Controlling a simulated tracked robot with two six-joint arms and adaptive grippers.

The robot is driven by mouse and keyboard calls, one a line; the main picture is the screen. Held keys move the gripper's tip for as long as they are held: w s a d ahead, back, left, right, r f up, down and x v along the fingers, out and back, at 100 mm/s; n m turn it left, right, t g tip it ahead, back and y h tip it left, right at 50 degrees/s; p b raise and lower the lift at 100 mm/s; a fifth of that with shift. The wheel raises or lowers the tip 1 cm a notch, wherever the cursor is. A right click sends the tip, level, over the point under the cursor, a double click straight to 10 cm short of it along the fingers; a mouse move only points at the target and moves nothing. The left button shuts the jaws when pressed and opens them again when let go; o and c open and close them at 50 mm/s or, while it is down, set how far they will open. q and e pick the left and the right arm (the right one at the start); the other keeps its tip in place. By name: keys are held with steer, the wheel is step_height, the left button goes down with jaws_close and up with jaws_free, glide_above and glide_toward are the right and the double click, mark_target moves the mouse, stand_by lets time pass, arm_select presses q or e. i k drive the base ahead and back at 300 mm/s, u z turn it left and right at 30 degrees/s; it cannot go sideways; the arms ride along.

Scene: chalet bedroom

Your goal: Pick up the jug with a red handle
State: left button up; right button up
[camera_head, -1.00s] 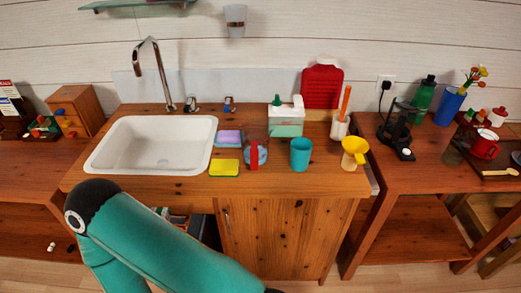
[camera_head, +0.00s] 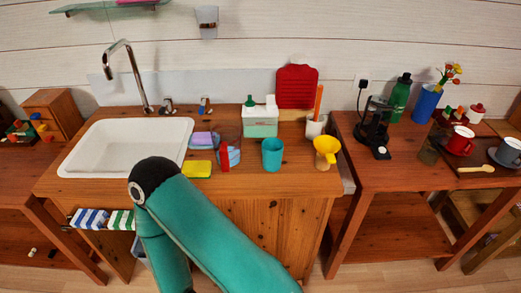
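The jug with a red handle (camera_head: 226,155) stands on the wooden sink counter, right of the sponges and left of a teal cup. Its body looks clear or bluish, and the red handle faces the front. My teal arm comes up from the bottom of the head view, its bent joint in front of the counter, below and left of the jug. Neither gripper shows in the view.
A white sink (camera_head: 125,147) is left of the jug. A yellow sponge (camera_head: 197,169), a teal cup (camera_head: 272,155), a yellow funnel (camera_head: 326,150) and a white-and-green container (camera_head: 260,121) stand close around it. A black device (camera_head: 374,128) is on the right table.

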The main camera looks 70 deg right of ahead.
mark_target(226, 135)
steer(key=z, duration=0.5)
steer(key=i, duration=0.4)
steer(key=z, duration=0.7)
steer(key=k, duration=0.45)
steer(key=z, duration=0.2)
steer(key=i, duration=0.45)
steer(key=u, duration=0.05)
